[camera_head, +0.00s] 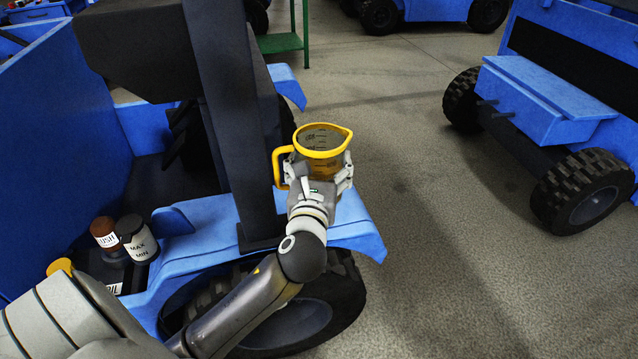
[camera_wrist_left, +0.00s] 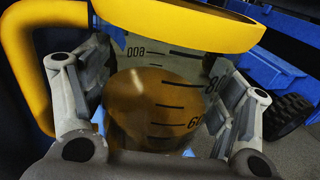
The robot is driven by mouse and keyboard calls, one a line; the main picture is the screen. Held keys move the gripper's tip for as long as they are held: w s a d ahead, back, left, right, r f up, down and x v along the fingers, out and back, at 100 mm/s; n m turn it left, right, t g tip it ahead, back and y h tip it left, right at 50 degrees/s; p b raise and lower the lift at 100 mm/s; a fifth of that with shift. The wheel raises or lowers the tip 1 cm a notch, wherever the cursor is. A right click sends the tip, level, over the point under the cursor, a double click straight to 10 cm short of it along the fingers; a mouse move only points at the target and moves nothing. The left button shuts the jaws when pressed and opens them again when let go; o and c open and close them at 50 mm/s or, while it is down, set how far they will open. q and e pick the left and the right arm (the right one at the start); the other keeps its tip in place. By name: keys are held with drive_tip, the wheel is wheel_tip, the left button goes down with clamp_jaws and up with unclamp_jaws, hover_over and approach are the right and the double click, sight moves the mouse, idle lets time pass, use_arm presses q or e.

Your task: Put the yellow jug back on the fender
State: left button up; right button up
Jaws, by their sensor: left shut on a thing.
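The yellow jug (camera_head: 321,166) is a clear measuring jug with a yellow rim and handle, holding amber liquid. My left gripper (camera_head: 322,181) is shut on its body, one finger on each side; the grip also shows in the left wrist view, with the jug (camera_wrist_left: 157,100) between the fingers. The jug looks close to upright, its handle to the left. The blue fender (camera_head: 352,228) over the near wheel lies below and around my gripper in the head view. The jug's base is hidden, and I cannot tell whether it touches anything. My right gripper is not in view.
A dark upright post (camera_head: 224,120) rises just left of the jug. A red-brown capped bottle (camera_head: 104,233) and a white-labelled MAX/MIN container (camera_head: 138,240) stand in the bay at left. Another blue vehicle (camera_head: 535,95) stands at right, with clear floor (camera_head: 440,220) between.

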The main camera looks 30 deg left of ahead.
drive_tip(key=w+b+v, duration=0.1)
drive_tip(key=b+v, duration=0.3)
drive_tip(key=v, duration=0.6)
use_arm(q)
drive_tip(key=w+a+f, duration=0.2)
drive_tip(key=f, duration=0.1)
drive_tip(key=w+a+f+b, duration=0.1)
drive_tip(key=w+f, duration=0.2)
drive_tip(key=f, duration=0.1)
drive_tip(key=w+a+f+b, duration=0.1)
drive_tip(key=w+a+f, duration=0.1)
drive_tip(key=w+f, duration=0.1)
drive_tip(key=shift+a+f, duration=0.35)
drive_tip(key=shift+f, duration=0.15)
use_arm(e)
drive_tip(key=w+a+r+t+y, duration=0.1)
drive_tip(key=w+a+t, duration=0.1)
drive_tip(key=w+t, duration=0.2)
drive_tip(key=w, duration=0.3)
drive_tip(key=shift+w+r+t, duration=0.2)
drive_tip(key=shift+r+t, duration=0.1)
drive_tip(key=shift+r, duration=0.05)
use_arm(q)
drive_tip(key=o, duration=1.4)
drive_tip(key=shift+f, duration=0.2)
